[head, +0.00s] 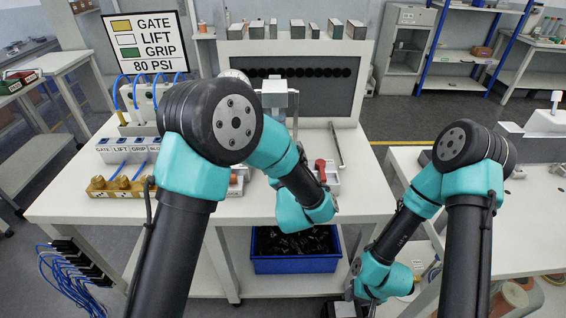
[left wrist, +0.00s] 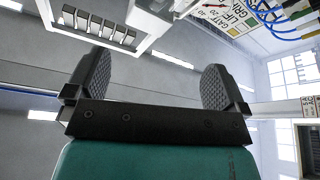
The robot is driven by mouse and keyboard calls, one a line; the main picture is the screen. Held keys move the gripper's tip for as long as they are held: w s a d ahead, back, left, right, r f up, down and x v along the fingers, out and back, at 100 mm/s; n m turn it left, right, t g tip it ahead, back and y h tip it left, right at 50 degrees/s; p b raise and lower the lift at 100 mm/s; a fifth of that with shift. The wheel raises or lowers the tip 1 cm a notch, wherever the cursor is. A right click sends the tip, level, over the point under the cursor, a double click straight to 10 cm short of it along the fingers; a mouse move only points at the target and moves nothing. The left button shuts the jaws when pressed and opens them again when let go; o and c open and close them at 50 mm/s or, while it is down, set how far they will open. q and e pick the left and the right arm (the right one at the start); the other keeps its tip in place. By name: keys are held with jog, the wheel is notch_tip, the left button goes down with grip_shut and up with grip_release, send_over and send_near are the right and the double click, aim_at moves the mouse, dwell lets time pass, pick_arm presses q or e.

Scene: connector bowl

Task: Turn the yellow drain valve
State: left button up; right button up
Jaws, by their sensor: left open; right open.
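I cannot clearly pick out a yellow drain valve. A brass-yellow block (head: 118,187) with blue hoses sits at the bench's front left, and a small red-topped part (head: 320,166) stands behind my left wrist. In the head view my left arm reaches over the bench and its gripper is hidden. In the left wrist view my left gripper (left wrist: 152,86) is open, with nothing between its fingers. My right gripper (head: 345,306) is low at the bottom edge, in front of the bench and partly cut off; it is open, and I see nothing held.
A white bench (head: 270,207) carries a GATE/LIFT/GRIP sign (head: 146,45), labelled switch boxes (head: 128,150) and a grey back panel (head: 310,98). A blue bin (head: 295,264) of dark parts sits beneath. Another white table (head: 530,225) stands right. The bench's right front is mostly clear.

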pick_arm(q)
jog(key=s, duration=0.4)
jog(key=shift+r, duration=0.2)
jog(key=shift+c, duration=1.3)
jog(key=shift+d+f+m, duration=0.1)
jog(key=shift+f+m, duration=0.1)
jog(key=shift+m, duration=0.8)
jog(key=c, duration=0.3)
jog(key=m, duration=0.1)
jog(key=m+h, duration=0.1)
jog(key=m, duration=0.1)
jog(key=shift+d+f+g, duration=0.15)
jog(key=shift+f+g, duration=0.2)
jog(key=shift+g, duration=0.05)
jog(key=c, duration=0.3)
jog(key=m, duration=0.2)
jog(key=f+m, duration=0.1)
jog(key=m, duration=0.1)
jog(key=shift+s+d+g+h, duration=0.15)
jog(key=shift+g+h, duration=0.25)
jog(key=shift+c, duration=1.1)
jog(key=f+m, duration=0.1)
jog(key=m, duration=0.2)
jog(key=m+g+h, duration=0.1)
jog(key=m, duration=0.3)
jog(key=s+d+f+m+g, duration=0.1)
jog(key=m, duration=0.3)
jog(key=shift+f+h, duration=0.35)
jog(key=shift+h, duration=0.05)
